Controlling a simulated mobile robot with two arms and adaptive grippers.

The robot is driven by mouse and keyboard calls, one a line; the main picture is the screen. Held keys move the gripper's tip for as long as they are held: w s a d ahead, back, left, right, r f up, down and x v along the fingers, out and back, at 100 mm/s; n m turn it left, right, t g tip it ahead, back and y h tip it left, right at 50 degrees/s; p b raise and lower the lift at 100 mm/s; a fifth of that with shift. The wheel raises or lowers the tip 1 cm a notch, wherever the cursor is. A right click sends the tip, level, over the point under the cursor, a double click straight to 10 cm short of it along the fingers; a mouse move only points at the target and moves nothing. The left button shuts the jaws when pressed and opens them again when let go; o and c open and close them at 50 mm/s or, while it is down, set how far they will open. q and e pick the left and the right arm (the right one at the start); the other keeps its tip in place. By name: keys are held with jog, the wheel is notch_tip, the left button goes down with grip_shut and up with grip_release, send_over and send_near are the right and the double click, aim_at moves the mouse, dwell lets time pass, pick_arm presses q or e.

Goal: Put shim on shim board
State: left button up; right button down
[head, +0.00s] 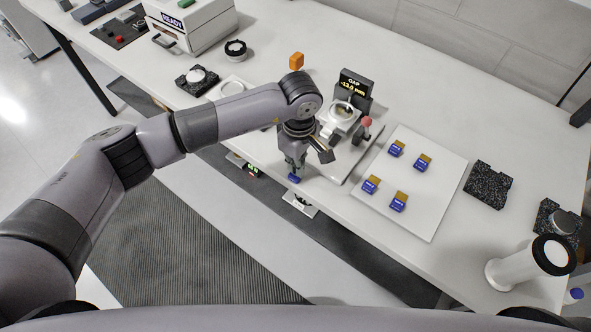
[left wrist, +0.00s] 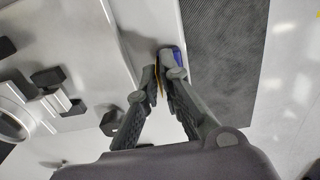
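My left gripper (head: 292,170) points down at the table's front edge, in front of the mirror fixture. It is shut on a blue shim (head: 294,179). In the left wrist view the left gripper (left wrist: 158,75) has the shim (left wrist: 178,60) between its fingertips, with a thin yellow strip showing; the fingers hide part of it. The white shim board (head: 425,150) lies to the right of the gripper. Several blue shims with brown-gold tops, such as this one (head: 397,149), sit on it in two rows. My right gripper is not in view.
The mirror fixture has a display (head: 354,85) reading "GAP -13.0 mm" and a red-knobbed lever (head: 366,124) between gripper and board. An orange block (head: 296,61) stands behind. Right are a black speckled block (head: 488,186) and a white cylinder (head: 520,265).

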pick_arm(q)
jog(key=shift+f, duration=0.1)
grip_shut()
dwell(0.3)
jog(key=shift+r, duration=0.35)
notch_tip(320, 180, up, 18)
jog(key=b, duration=0.6)
jog(key=s+a+f+m, duration=0.3)
jog(key=a+m, duration=0.2)
jog(key=a, duration=0.4)
jog(key=s+a+f+m, duration=0.35)
jog(key=a+m, duration=0.25)
jog(key=a, duration=0.4)
jog(key=s+f, duration=0.4)
jog(key=shift+f, duration=0.2)
